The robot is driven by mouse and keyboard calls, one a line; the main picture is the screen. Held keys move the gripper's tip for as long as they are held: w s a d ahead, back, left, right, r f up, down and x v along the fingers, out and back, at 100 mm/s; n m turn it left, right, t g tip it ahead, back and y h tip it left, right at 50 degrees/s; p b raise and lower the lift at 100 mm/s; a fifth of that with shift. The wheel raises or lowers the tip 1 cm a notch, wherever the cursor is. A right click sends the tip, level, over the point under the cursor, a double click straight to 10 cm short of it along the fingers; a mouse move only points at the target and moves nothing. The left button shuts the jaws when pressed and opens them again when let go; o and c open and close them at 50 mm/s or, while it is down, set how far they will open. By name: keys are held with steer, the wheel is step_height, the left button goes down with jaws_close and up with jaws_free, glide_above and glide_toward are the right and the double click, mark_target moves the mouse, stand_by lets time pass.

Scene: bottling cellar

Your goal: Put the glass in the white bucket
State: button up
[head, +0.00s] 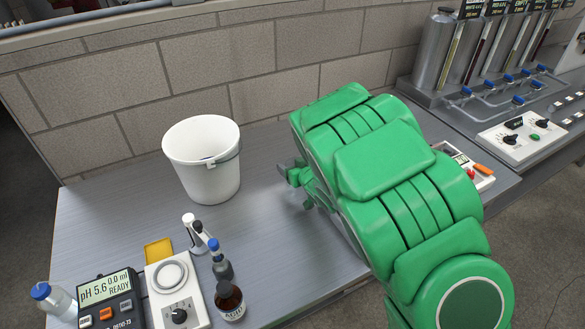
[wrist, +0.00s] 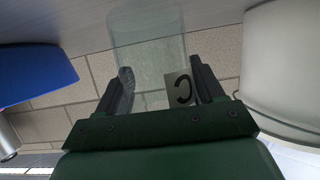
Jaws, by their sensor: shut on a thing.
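The white bucket (head: 208,176) stands upright on the grey bench, its handle at the right side, with a small bluish thing just visible inside. In the wrist view the bucket (wrist: 284,70) fills the right edge. My gripper (head: 288,176) is to the right of the bucket, apart from it and mostly hidden behind my green arm. In the wrist view my gripper (wrist: 160,82) is shut on a clear glass (wrist: 148,45) between its two fingers. A pale label with a dark C shows by the right finger. I cannot make out the glass in the head view.
A pH meter (head: 107,300), a stirrer (head: 176,292), a brown bottle (head: 229,300) and a blue-capped bottle (head: 222,262) stand at the front left. A block wall (head: 190,70) runs behind. A blue object (wrist: 35,75) shows at left in the wrist view. Bench left of the bucket is clear.

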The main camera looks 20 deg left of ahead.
steer(key=shift+f, duration=0.35)
steer(key=shift+f, duration=0.2)
steer(key=o, duration=1.1)
steer(key=shift+c, duration=0.2)
steer(key=shift+r, duration=0.15)
steer(key=shift+s+d+r, duration=0.1)
steer(key=shift+v, duration=3.6)
